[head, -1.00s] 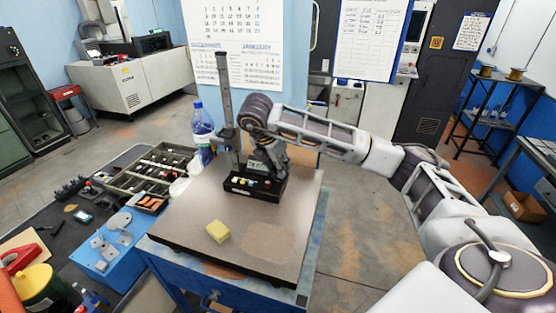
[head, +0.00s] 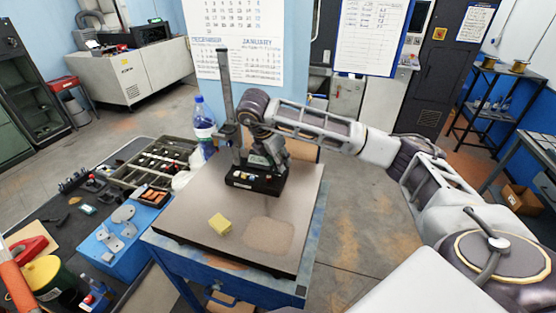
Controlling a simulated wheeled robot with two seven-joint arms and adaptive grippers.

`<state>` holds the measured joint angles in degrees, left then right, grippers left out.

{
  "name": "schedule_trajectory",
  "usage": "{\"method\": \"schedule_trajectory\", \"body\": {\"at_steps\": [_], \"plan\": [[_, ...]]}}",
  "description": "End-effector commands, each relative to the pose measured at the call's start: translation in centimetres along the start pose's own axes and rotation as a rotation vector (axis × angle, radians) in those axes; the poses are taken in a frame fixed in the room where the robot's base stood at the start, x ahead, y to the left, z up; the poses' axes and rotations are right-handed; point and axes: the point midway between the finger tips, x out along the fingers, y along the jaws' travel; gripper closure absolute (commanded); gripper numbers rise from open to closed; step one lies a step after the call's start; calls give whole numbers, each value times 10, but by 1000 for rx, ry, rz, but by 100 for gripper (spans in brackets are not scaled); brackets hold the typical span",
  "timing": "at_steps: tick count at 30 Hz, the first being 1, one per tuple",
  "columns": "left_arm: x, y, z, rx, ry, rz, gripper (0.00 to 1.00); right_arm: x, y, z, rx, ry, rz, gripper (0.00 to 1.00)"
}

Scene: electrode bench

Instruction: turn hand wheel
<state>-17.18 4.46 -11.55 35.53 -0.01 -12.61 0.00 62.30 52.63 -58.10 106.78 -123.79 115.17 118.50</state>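A measuring stand with a tall grey column (head: 225,85) and a black base (head: 256,179) stands at the back of the grey plate (head: 195,215). I cannot make out a hand wheel; my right gripper and wrist cover the area right of the column. My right gripper (head: 268,152) points down just above the base, close beside the column. Its fingertips are dark and overlap the stand, so I cannot tell whether they are open, shut or touching it. My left gripper is not in view.
A parts tray (head: 155,162) and a blue box with metal pieces (head: 122,240) are on the dark bench left. The plate's front is mostly clear.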

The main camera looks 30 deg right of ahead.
Motion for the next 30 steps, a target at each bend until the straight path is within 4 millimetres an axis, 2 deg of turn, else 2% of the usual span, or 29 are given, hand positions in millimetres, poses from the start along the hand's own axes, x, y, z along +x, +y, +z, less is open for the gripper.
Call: {"method": "schedule_trajectory", "body": {"at_steps": [16,30], "plan": [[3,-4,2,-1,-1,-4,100,1,-1,-1,-15,2,4,60],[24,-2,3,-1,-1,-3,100,3,-2,-2,-123,2,49,60]]}}
